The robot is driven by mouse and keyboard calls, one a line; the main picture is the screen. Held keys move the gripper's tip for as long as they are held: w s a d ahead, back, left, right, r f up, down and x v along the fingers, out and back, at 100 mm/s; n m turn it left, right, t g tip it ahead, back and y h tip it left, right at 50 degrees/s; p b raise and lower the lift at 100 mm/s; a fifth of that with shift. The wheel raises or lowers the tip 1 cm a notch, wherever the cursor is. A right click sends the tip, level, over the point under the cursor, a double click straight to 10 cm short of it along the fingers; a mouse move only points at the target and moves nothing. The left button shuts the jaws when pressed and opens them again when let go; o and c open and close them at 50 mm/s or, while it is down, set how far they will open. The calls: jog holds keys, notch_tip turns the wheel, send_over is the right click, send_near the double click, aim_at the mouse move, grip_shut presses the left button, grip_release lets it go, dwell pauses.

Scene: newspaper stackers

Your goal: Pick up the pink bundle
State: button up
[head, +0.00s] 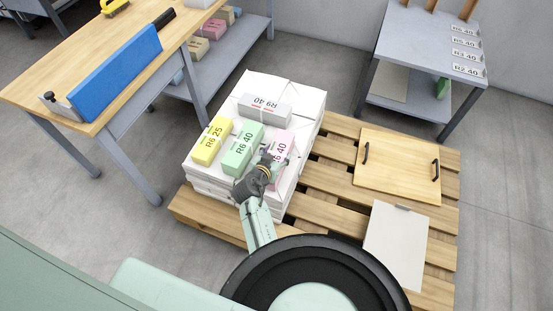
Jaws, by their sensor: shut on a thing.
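The pink bundle (284,142) is at the right front of the white newspaper stack (221,184), marked "R5 40" or similar, its print partly hidden. My gripper (270,158) is at the bundle's near left side and shut on it; the fingers are small and partly hidden by the wrist. Whether the bundle touches the stack below or hangs just above it, I cannot tell. A green bundle (243,147) marked "R6 40" lies just left of it. A yellow bundle (211,141) marked "R6 25" lies further left, and a grey bundle (264,109) lies behind.
The stack stands on a wooden pallet (334,189). A wooden board (398,167) and a pale sheet (395,245) lie on the pallet's right side. A wooden workbench (60,73) with a blue bar stands left. A grey table (430,50) stands at back right.

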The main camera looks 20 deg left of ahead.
jog(key=shift+f, duration=0.1)
grip_shut()
dwell(0.3)
jog(key=shift+w+r, duration=0.1)
jog(key=shift+r, duration=0.1)
